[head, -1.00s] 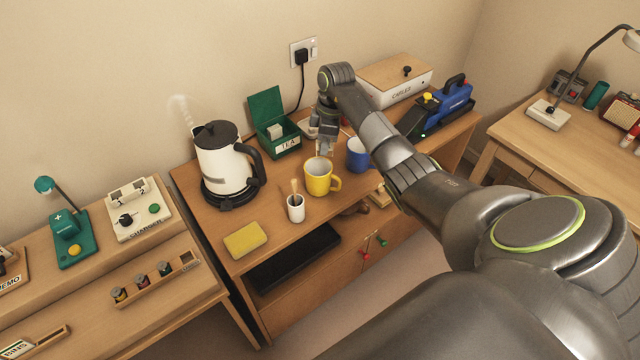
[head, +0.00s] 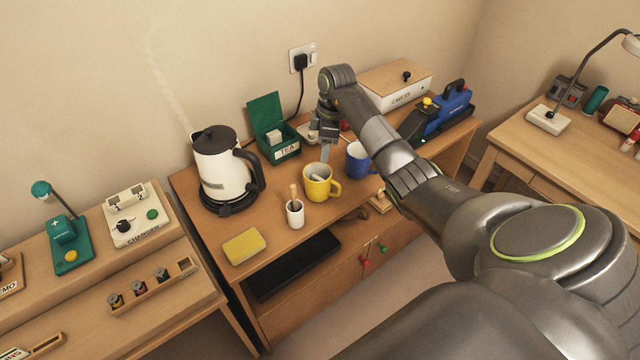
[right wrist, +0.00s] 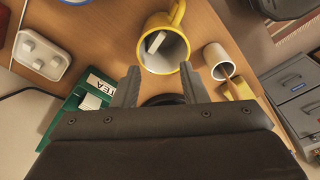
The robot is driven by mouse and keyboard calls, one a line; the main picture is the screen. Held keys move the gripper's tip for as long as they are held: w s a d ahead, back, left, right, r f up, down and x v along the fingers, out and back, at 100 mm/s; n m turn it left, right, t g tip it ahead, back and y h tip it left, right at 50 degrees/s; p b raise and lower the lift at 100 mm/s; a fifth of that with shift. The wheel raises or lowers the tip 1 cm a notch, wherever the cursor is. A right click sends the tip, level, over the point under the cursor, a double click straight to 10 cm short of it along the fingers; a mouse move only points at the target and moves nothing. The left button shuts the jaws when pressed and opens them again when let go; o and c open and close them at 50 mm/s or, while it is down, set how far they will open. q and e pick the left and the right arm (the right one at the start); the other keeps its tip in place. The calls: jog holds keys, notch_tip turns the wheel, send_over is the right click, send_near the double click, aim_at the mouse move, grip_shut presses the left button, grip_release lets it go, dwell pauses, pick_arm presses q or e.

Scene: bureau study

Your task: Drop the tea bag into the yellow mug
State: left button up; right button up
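The yellow mug (head: 321,192) stands upright on the wooden bureau. The pale tea bag (right wrist: 155,41) lies slanted inside the yellow mug (right wrist: 148,63); in the head view it shows at the mug's mouth. My right gripper (head: 326,152) hangs just above and behind the mug. In the right wrist view its fingers (right wrist: 160,86) are spread apart with nothing between them. The green tea box (head: 275,145) stands open behind the mug, with a pale block inside. My left gripper is not in view.
A blue mug (head: 357,160) stands right of the yellow mug. A white cup with a stick (head: 295,215) stands in front-left. The steaming kettle (head: 220,172) is left, the yellow sponge (head: 244,247) at the front. A white box (head: 394,85) and a blue machine (head: 446,110) are behind right.

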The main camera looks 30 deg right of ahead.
notch_tip(320, 180, up, 16)
jog(key=s+d+p, duration=0.1)
jog(key=p, duration=0.5)
jog(key=shift+d, duration=0.3)
